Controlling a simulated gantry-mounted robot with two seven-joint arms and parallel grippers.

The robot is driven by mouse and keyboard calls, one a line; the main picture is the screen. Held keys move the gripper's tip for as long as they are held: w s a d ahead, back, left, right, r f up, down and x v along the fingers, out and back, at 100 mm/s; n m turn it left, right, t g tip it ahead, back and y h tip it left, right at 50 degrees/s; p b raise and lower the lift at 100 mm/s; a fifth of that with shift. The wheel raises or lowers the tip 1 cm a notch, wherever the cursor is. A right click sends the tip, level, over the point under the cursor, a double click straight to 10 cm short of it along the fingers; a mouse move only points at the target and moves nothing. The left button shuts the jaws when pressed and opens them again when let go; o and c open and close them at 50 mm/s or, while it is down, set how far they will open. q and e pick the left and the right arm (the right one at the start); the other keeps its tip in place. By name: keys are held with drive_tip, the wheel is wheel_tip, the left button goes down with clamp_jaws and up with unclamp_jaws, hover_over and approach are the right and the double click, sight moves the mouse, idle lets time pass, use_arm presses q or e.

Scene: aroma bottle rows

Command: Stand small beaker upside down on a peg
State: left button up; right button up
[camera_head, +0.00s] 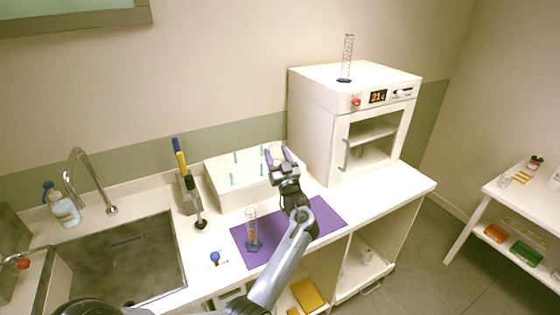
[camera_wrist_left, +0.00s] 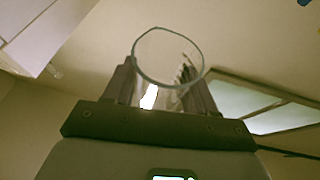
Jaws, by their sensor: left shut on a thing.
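My left gripper (camera_head: 277,153) is shut on a small clear glass beaker, which shows as a round glass outline between the fingers in the left wrist view (camera_wrist_left: 168,57). In the head view the beaker (camera_head: 275,152) is faint between the raised fingers, so which end is its mouth is hard to tell. The gripper is at the right part of a white peg box (camera_head: 222,190) on the counter. Several thin teal pegs stand up from the box, among them a back left peg (camera_head: 235,157) and a front left peg (camera_head: 232,179). My right gripper is out of view.
A purple mat (camera_head: 325,215) holds a graduated cylinder (camera_head: 252,232). A white oven (camera_head: 315,110) with another cylinder (camera_head: 347,60) on top stands right of the box. A pipette stand (camera_head: 187,185) and a sink (camera_head: 120,255) are at left.

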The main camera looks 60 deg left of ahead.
use_arm(q)
drive_tip(key=a+f+b, duration=0.1)
drive_tip(key=a+b, duration=0.2)
drive_tip(key=a, duration=0.1)
drive_tip(key=a+b, duration=0.4)
drive_tip(key=a, duration=0.1)
drive_tip(key=a+f+b, duration=0.1)
drive_tip(key=a+b, duration=0.2)
drive_tip(key=a, duration=0.1)
drive_tip(key=shift+w+a+f, duration=0.1)
drive_tip(key=shift+a+f, duration=0.2)
drive_tip(key=shift+a, duration=0.25)
wheel_tip(320, 180, down, 2)
drive_tip(key=shift+a+f+h+p, duration=0.1)
drive_tip(key=shift+h+p, duration=0.4)
drive_tip(key=shift+h, duration=0.7)
drive_tip(key=f+b, duration=0.1)
drive_tip(key=f, duration=0.1)
drive_tip(key=f+b, duration=0.1)
drive_tip(key=f, duration=0.2)
drive_tip(key=shift+a+f, duration=0.2)
drive_tip(key=shift+f, duration=0.1)
drive_tip(key=shift+f+b, duration=0.85)
drive_tip(key=shift+f, duration=0.35)
